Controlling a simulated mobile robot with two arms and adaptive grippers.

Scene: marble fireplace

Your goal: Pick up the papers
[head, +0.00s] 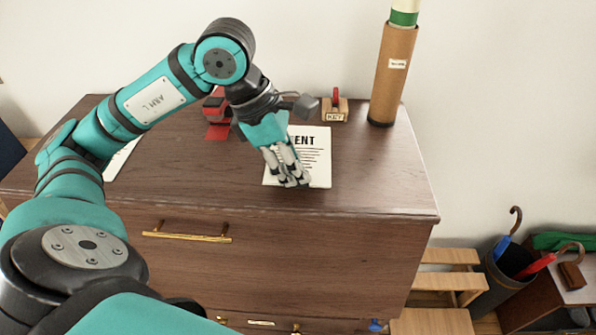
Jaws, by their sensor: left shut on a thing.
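A white paper (315,157) with a bold heading ending in "ENT" and lines of print lies on top of the brown wooden dresser (375,175). My left gripper (292,182) reaches down over the paper's left and middle part, with its fingers pointing toward the front edge. It is shut on the paper, and its fingers hide part of the print. Another white paper (122,158) lies at the left of the dresser top, partly hidden behind my left arm. My right gripper is not in view.
A red object (217,131) and a small block with a red handle (335,108) stand behind the paper. A tall brown tube (393,75) stands at the back right. An umbrella bin (507,275) is on the floor at right. The dresser top's right front is clear.

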